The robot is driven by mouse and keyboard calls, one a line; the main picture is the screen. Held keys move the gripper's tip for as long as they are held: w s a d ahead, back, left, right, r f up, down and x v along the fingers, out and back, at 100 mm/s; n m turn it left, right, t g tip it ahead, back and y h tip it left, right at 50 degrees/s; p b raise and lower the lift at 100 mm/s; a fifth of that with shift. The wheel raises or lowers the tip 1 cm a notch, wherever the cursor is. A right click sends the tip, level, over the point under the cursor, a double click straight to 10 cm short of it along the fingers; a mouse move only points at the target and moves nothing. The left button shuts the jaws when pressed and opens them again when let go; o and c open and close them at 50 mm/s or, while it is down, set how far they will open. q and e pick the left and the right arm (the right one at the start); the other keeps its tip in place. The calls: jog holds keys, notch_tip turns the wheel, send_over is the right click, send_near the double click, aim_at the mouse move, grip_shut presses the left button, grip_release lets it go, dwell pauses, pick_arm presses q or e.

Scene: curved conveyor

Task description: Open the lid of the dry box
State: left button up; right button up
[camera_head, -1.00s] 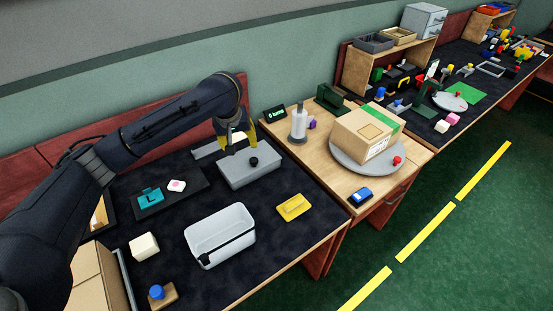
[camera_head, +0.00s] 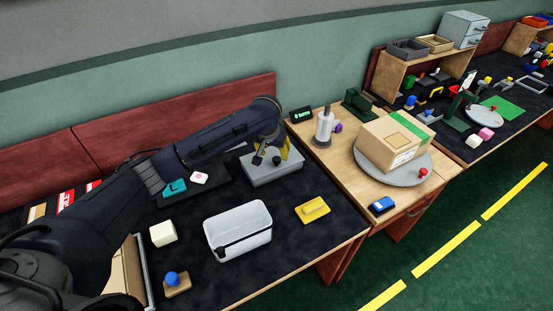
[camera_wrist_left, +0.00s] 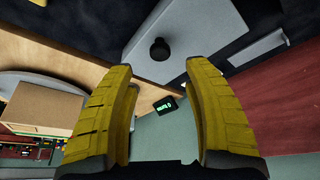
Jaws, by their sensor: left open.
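A light grey box (camera_head: 276,174) with a flat top and a round black knob (camera_head: 277,160) stands at the back right of the dark mat; its top looks closed. In the left wrist view the black knob (camera_wrist_left: 160,48) stands on the grey top (camera_wrist_left: 190,30), just beyond my fingertips. My left gripper (camera_head: 270,153) is over this box, close to the knob, with the arm partly hiding the box's back. Its yellow fingers (camera_wrist_left: 160,72) are apart with nothing between them, and the knob lines up with the gap. My right gripper is not in view.
A white bin (camera_head: 238,250) with a black latch stands in front. A yellow block (camera_head: 313,209), a cream cube (camera_head: 163,233) and a blue-knobbed wooden block (camera_head: 177,284) lie nearby. A carton (camera_head: 392,145) sits on a grey turntable (camera_head: 371,176) to the right.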

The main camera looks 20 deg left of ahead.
aim_at(276, 158)
pick_arm(q)
jog(key=x, duration=0.7)
jog(key=shift+w+f, duration=0.2)
jog(key=shift+f, duration=0.05)
grip_shut()
dwell(0.3)
jog(key=shift+r, duration=0.1)
